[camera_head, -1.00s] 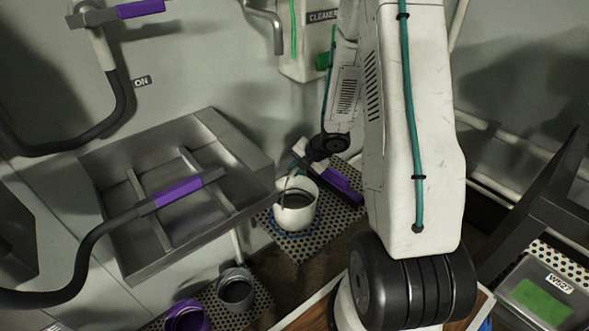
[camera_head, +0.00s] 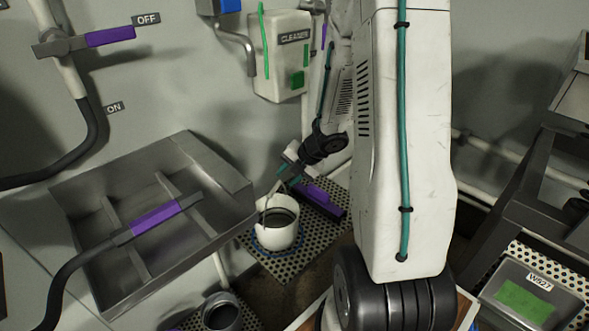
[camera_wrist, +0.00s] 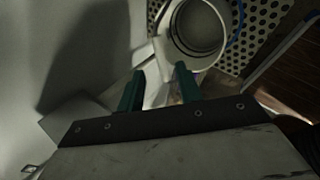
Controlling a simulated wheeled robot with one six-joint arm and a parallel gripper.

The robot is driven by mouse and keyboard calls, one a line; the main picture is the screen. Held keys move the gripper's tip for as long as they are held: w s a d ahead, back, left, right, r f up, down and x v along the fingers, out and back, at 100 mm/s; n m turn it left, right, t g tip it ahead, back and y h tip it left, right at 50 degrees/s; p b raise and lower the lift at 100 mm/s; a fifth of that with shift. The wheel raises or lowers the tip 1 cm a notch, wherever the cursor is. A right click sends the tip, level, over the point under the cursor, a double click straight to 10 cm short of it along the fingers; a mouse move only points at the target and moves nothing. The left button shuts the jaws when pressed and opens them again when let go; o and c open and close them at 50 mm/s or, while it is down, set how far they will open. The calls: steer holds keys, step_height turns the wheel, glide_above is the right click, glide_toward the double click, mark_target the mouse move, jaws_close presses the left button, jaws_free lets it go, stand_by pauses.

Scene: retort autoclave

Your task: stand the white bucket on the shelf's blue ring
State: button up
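The white bucket (camera_head: 278,232) stands upright on the perforated shelf (camera_head: 318,235), with the blue ring (camera_head: 258,246) showing around its base. In the wrist view the bucket (camera_wrist: 180,50) is just beyond the fingertips, and part of the blue ring (camera_wrist: 238,22) shows to its right. My gripper (camera_head: 282,186) is above the bucket's rim on its far side. In the wrist view its two green fingers (camera_wrist: 160,78) are apart, with a white part of the bucket, seemingly its handle, between them. Whether they touch it is unclear.
A grey sink-like tray (camera_head: 222,168) with a purple-handled lever (camera_head: 155,218) stands close left. A purple-gripped bar (camera_head: 322,200) lies right of the bucket. A cleaner dispenser (camera_head: 283,65) is on the wall behind. A grey pot (camera_head: 220,312) stands at the front.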

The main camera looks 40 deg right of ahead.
step_height(320, 180, up, 20)
steer(key=s+d+m+h, duration=0.1)
steer(key=s+m+h, duration=0.1)
steer(key=m+h, duration=0.75)
steer(key=s+a+r+m+g+y, duration=0.2)
steer(key=s+a+m, duration=0.4)
steer(key=s+a, duration=0.4)
steer(key=s+a+r+m+g+y, duration=0.3)
steer(key=s+a+m, duration=0.4)
steer(key=s+a, duration=0.3)
steer(key=shift+s+a+y, duration=0.25)
steer(key=shift+s+y, duration=0.6)
